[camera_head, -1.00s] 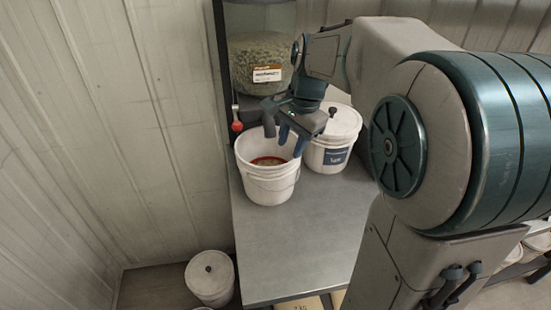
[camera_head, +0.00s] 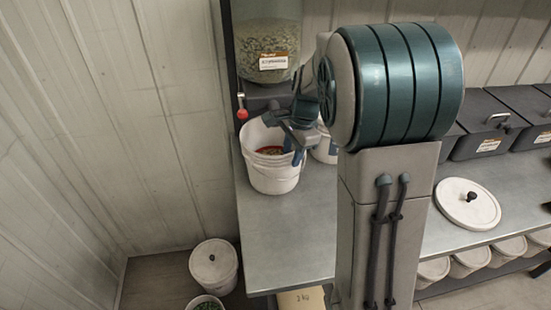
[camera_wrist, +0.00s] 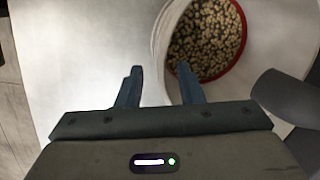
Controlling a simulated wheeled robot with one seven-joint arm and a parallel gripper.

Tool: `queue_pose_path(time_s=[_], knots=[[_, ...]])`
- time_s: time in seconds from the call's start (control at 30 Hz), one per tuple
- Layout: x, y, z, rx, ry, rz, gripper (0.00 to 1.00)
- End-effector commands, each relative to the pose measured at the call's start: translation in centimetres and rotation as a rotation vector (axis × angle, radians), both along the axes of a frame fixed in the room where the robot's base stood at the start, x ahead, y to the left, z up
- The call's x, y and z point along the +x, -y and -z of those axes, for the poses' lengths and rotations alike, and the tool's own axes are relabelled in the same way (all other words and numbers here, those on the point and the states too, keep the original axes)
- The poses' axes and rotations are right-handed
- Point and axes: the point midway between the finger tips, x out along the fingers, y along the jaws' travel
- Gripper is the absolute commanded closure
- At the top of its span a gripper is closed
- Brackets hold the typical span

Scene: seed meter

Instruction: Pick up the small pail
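The small white pail (camera_head: 273,178) stands upright on the grey bench beneath the dispenser. It is open, with a red ring and pale seeds inside, and also shows in the wrist view (camera_wrist: 159,45). My gripper (camera_head: 284,139) is at the pail's top, at its right rear side in the head view. In the wrist view my gripper (camera_wrist: 159,83) has its fingers apart, with the pail's near wall and rim between or just beyond them. The right finger overlaps the pail's opening; I cannot tell whether either finger touches it.
The seed dispenser (camera_head: 266,38) with a red knob (camera_head: 242,114) stands behind the pail. A white lidded bucket (camera_head: 325,150) is close on its right, partly hidden by my arm. The bench (camera_head: 290,245) is clear in front. Lidded pail (camera_head: 213,268) on the floor.

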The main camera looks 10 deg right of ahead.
Motion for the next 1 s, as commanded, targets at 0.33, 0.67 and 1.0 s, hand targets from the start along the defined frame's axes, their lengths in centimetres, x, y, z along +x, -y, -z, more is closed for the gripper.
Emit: queue_pose_path(time_s=[0.33,0.67,1.0], knots=[[0.7,-0.7,4.1,0.0,-0.003,0.0,0.66],[0.7,-0.8,4.2,0.0,-0.001,-0.001,0.94],[0.8,-0.8,4.2,-0.001,0.001,-0.001,1.0]])
